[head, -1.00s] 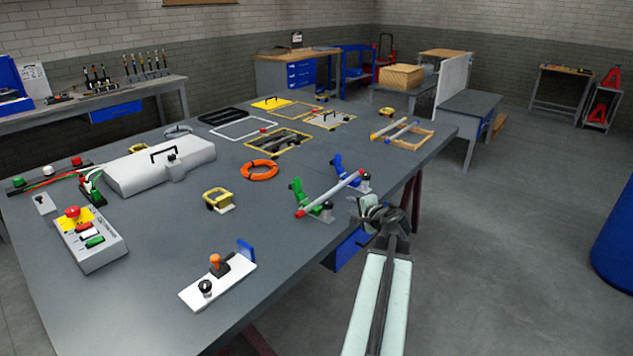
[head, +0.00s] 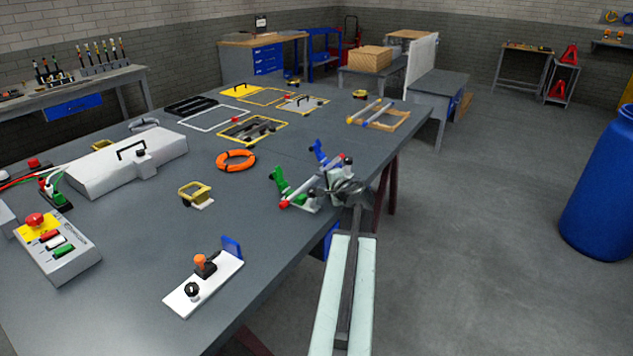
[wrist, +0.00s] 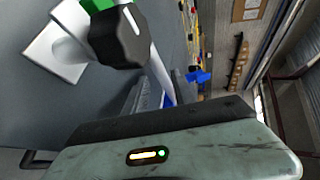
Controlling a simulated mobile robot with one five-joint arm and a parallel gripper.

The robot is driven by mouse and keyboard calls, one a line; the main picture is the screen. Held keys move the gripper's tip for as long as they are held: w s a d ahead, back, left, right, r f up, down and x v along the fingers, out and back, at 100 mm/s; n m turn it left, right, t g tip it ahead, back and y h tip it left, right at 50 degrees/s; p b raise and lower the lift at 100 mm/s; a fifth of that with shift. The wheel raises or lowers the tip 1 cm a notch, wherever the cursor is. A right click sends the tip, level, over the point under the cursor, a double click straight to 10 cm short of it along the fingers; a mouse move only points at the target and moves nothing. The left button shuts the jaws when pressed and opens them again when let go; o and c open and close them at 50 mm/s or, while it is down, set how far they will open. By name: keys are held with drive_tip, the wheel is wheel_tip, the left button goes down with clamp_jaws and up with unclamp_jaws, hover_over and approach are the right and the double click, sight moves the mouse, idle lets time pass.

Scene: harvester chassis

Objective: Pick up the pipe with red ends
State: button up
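The pipe with red ends (head: 296,198) lies across a green clamp (head: 285,185) and a blue clamp (head: 322,156) near the right edge of the grey table. It is pale with a red near end, and its middle is partly hidden by my gripper (head: 333,182). My gripper overlaps the pipe in the head view, between the clamps. In the wrist view the pale pipe (wrist: 160,72) runs just beyond my gripper's body, past a black knob (wrist: 118,38). I cannot tell contact or finger opening.
An orange ring (head: 236,160) and a yellow-handled piece (head: 196,195) lie left of the clamps. A white plate with a joystick and knob (head: 205,284) is at the front. A wooden frame (head: 386,120) with rods lies farther back. Floor to the right is clear up to a blue barrel (head: 603,185).

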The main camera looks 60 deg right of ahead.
sight(316, 178)
drive_tip(key=x, duration=0.2)
drive_tip(key=shift+w+d+f, duration=0.2)
drive_tip(key=shift+w+f, duration=0.05)
drive_tip(key=shift+r, duration=0.1)
clamp_jaws()
idle(1.0)
